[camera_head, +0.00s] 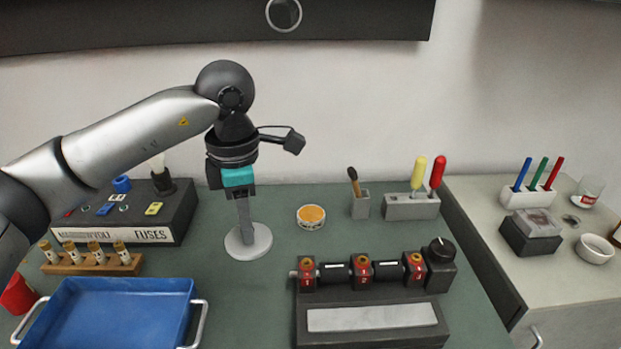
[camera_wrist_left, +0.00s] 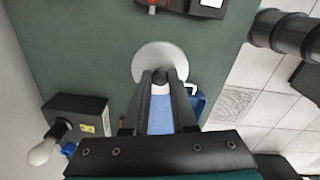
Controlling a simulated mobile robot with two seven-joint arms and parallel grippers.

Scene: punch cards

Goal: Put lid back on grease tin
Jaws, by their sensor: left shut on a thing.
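The grease tin (camera_head: 311,216) stands open on the green bench, a small white tin with orange grease showing inside. The lid is a pale grey disc (camera_head: 248,243) with a dark knob, left of the tin. My left gripper (camera_head: 245,226) points straight down and is shut on the lid's knob. In the left wrist view the lid (camera_wrist_left: 160,56) lies flat beyond my left fingertips (camera_wrist_left: 163,78), which close around the knob. I cannot tell whether the lid touches the bench or hangs just above it. My right gripper is not in view.
A brush holder (camera_head: 360,206) and a screwdriver block (camera_head: 410,208) stand right of the tin. A fuse rig (camera_head: 370,318) is in front. A blue tray (camera_head: 110,315), a fuse rack (camera_head: 92,263) and the FUSES box (camera_head: 125,235) are at left. The bench between lid and tin is clear.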

